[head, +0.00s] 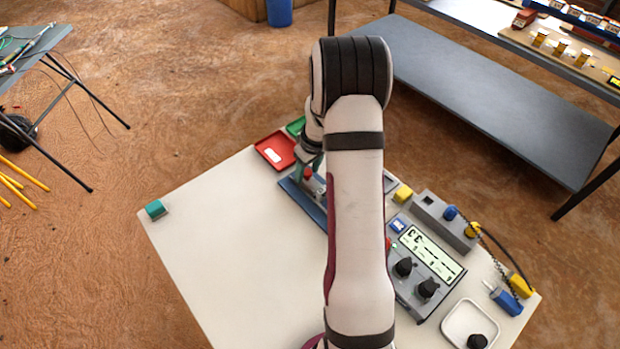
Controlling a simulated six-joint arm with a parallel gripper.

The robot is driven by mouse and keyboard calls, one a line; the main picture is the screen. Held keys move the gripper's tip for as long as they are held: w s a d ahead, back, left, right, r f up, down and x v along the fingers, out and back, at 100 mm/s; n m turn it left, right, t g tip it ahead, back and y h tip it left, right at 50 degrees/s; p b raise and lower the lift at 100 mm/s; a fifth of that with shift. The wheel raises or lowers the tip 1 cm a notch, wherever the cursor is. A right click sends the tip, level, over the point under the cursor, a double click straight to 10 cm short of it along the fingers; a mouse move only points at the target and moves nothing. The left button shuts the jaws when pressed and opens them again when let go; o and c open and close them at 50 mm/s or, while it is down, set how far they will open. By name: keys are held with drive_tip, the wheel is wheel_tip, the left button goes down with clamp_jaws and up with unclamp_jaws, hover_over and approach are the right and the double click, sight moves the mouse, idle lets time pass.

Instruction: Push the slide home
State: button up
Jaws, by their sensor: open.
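A blue fixture (297,194) lies on the white worktable at its far side, partly behind my arm. A small red part (308,174) shows on or just above it and may belong to the slide; the slide itself is not clearly made out. My gripper (311,166) points down over the fixture, close to the red part. Its jaws are open, but the fingertips are small and partly hidden by my wrist. I cannot tell whether they touch the red part.
A meter panel with knobs (428,262), a grey socket block (444,219) and a white dish (469,321) stand right. A teal block (155,209) marks the left corner. The table's left half is clear.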

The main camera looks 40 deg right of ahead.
clamp_jaws()
drive_tip(key=shift+s, duration=2.1)
unclamp_jaws()
wheel_tip(320, 180, up, 7)
